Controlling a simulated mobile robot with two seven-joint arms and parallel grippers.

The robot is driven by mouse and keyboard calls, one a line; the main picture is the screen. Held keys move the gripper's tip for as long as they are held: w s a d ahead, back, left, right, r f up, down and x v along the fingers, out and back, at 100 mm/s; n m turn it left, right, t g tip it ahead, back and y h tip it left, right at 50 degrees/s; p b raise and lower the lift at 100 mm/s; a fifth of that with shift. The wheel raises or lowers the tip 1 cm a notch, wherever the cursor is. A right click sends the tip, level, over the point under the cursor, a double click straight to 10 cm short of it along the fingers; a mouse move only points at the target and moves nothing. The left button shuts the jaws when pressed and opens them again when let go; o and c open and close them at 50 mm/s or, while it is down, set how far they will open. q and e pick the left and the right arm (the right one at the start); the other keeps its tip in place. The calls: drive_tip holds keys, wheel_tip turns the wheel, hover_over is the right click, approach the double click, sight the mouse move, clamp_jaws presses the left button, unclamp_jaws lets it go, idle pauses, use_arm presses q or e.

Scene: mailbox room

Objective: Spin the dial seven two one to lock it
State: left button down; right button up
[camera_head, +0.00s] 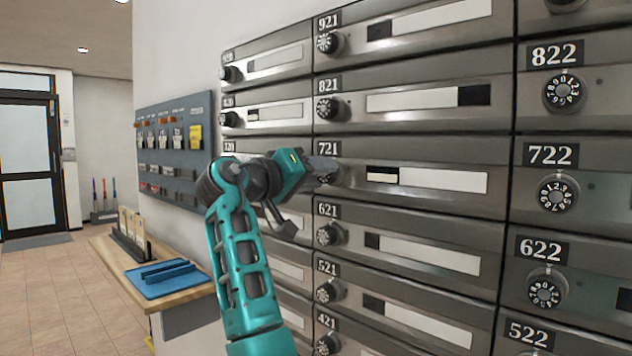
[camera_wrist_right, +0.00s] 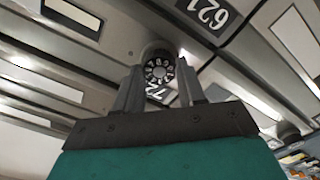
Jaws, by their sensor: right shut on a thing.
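The mailbox door labelled 721 (camera_head: 420,185) is in the middle of the wall unit, with a light slot window and a round dial. My right gripper (camera_head: 322,166) reaches the 721 dial from the left and covers most of it in the head view. In the wrist view, upside down, the numbered dial (camera_wrist_right: 158,71) sits between the two fingers of my right gripper (camera_wrist_right: 160,88). They are shut on its sides. I cannot read which number the dial points to. My left gripper is not in view.
Neighbouring doors with similar dials surround it, including 821 (camera_head: 331,107) above, 621 (camera_head: 329,236) below and 722 (camera_head: 557,194) to the right. A wooden counter (camera_head: 195,293) with a blue tray (camera_head: 165,281) stands at left, under a grey wall panel (camera_head: 172,130).

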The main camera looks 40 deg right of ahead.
drive_tip(key=m+b, duration=0.2)
drive_tip(key=m, duration=0.3)
drive_tip(key=shift+m, duration=0.4)
drive_tip(key=shift+m, duration=0.3)
drive_tip(key=o, duration=1.1)
drive_tip(key=shift+c, duration=0.2)
drive_tip(key=s+a+b, duration=0.1)
drive_tip(key=a, duration=1.1)
drive_tip(key=shift+a, duration=0.4)
